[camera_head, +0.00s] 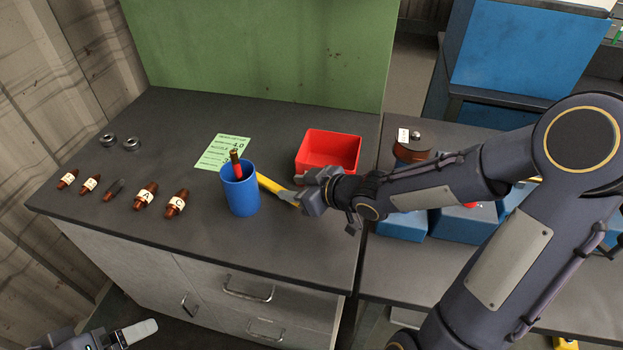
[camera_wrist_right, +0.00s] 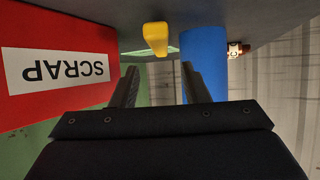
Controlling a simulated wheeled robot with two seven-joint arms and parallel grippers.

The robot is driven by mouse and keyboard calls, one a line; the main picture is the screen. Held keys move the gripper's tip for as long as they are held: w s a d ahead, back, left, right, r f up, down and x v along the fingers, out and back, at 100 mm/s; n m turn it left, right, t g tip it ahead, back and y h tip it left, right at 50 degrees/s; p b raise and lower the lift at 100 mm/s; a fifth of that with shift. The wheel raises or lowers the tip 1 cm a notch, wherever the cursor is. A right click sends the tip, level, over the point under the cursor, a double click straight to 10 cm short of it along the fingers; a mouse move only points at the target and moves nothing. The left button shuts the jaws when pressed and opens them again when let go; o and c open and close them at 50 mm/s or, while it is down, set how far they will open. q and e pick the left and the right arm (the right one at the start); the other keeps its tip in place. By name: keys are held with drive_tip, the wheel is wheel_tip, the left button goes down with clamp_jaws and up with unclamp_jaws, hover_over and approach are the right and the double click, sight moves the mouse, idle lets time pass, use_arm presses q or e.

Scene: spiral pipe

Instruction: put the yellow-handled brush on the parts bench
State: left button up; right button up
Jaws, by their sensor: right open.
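The yellow handle of the brush (camera_head: 270,184) shows on the dark grey bench top (camera_head: 265,232), between the blue cup and my right gripper (camera_head: 291,196). Its bristles cannot be made out. In the right wrist view, which is upside down, the yellow handle (camera_wrist_right: 155,38) shows ahead of the right gripper (camera_wrist_right: 159,76), and the jaws are apart with nothing between them. The handle looks in contact with the bench top.
A blue cup (camera_head: 240,195) holding a brown-red rod stands close left of the handle. A red bin (camera_head: 328,150) marked SCRAP (camera_wrist_right: 60,70) stands behind the gripper. A green sheet (camera_head: 217,152), two metal rings and several labelled brown parts lie to the left. The front bench top is clear.

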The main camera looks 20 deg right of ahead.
drive_tip(key=p+v, duration=0.2)
drive_tip(key=v, duration=0.3)
drive_tip(key=shift+r, duration=0.2)
drive_tip(key=shift+s+d+r+p, duration=0.1)
drive_tip(key=shift+s+d+p, duration=0.25)
drive_tip(key=shift+s+p, duration=0.05)
drive_tip(key=s+d+r+m+g+h, duration=0.1)
drive_tip(key=s+d+r+m+h, duration=0.4)
drive_tip(key=d, duration=0.3)
use_arm(q)
wheel_tip(320, 180, up, 8)
drive_tip(key=p, duration=0.4)
use_arm(e)
drive_tip(key=s+a+r+m+g+y, duration=0.1)
drive_tip(key=s+a+r, duration=0.1)
drive_tip(key=s, duration=0.5)
drive_tip(key=s+a+r+m+g+y, duration=0.1)
drive_tip(key=s+a+r+m+g, duration=0.1)
drive_tip(key=s, duration=0.6)
drive_tip(key=shift+a+r+g, duration=0.3)
drive_tip(key=shift+a+r, duration=0.15)
drive_tip(key=shift+a, duration=0.1)
